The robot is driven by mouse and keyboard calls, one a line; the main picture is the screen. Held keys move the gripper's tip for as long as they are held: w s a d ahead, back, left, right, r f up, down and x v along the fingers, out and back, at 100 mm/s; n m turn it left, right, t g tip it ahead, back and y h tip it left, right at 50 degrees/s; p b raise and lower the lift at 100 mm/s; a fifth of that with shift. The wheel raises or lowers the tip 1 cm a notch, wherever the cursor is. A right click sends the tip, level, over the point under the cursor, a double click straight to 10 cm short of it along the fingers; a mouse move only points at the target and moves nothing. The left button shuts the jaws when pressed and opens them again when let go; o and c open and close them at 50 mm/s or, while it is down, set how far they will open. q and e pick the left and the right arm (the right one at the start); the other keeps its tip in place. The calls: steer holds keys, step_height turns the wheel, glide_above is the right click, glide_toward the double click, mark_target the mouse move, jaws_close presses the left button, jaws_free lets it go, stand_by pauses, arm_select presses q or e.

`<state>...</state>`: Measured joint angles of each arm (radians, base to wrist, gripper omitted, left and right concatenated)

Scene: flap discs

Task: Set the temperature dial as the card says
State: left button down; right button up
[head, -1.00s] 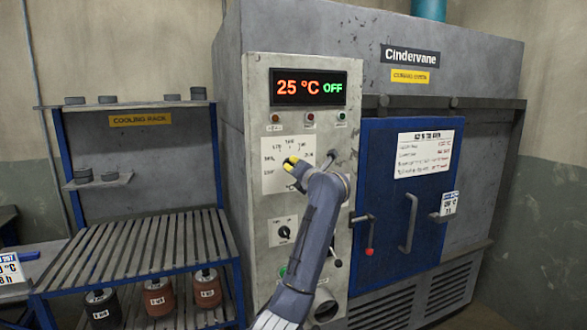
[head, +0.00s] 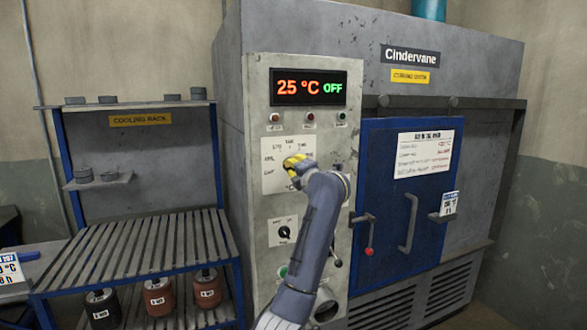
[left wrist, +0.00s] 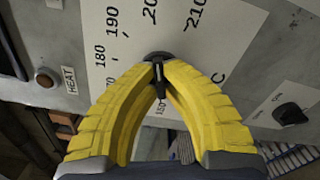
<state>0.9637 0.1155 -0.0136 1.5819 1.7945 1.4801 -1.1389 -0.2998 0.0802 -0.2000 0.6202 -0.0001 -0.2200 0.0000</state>
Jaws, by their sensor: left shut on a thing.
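The temperature dial's white scale plate (head: 275,178) is on the oven's control panel. In the left wrist view its dark knob (left wrist: 158,58) has numbers 180, 190, 200 and 210 around it, with 150 partly hidden. My left gripper (head: 297,161) is at the dial; in the left wrist view its yellow fingers (left wrist: 158,66) are shut on the knob. I cannot tell the pointer's exact setting. The display (head: 308,87) reads 25 °C OFF. A card (head: 12,268) at the left edge shows "°C" but is cut off. My right gripper is not in view.
A second knob (head: 285,232) sits below the dial. A cooling rack (head: 140,250) with several wound parts stands at left.

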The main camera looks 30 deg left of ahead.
arm_select(q)
steer(key=c, duration=1.5)
jaws_free()
steer(key=shift+d, duration=0.1)
steer(key=v, duration=1.2)
